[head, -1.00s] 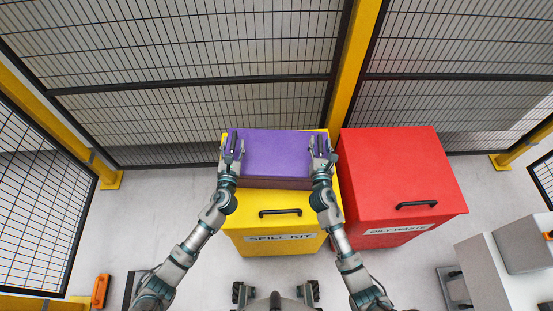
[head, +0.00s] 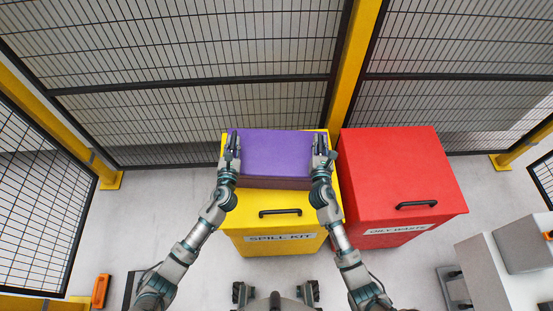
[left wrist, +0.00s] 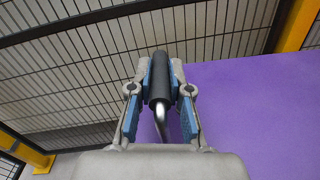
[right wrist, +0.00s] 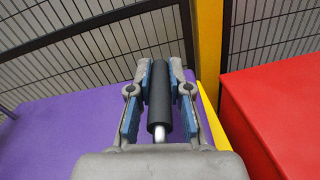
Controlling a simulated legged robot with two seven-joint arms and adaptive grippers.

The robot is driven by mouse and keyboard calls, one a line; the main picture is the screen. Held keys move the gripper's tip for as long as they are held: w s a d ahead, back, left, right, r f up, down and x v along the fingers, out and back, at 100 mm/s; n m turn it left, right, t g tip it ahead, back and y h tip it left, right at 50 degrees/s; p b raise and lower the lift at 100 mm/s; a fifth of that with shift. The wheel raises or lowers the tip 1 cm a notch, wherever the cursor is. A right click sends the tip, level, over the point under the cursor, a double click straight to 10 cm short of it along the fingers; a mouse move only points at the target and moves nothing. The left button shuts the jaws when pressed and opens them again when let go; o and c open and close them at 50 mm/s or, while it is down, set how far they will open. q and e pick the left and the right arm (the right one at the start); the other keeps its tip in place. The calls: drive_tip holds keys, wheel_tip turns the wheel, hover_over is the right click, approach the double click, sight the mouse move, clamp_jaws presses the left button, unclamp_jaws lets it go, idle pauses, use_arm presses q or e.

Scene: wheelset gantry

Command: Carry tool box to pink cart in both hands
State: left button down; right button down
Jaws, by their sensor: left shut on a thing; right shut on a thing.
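The purple tool box (head: 275,154) rests on the yellow spill kit bin, toward its back. My left gripper (head: 233,142) is at the box's left end, shut on a dark bar handle (left wrist: 159,78) with a bent metal end. My right gripper (head: 320,144) is at the right end, shut on a matching dark handle (right wrist: 160,97). The purple surface also shows in the left wrist view (left wrist: 245,110) and the right wrist view (right wrist: 60,130). No pink cart is in view.
The yellow bin (head: 275,222), labelled SPILL KIT, stands beside a red bin (head: 395,175), labelled OILY WASTE. A mesh fence (head: 190,80) with yellow posts (head: 350,75) is close behind. Grey boxes (head: 490,265) stand at the lower right. Bare floor (head: 150,215) lies left of the bins.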

use_arm(q)
drive_tip(key=shift+r, duration=0.15)
use_arm(e)
drive_tip(key=shift+r, duration=0.15)
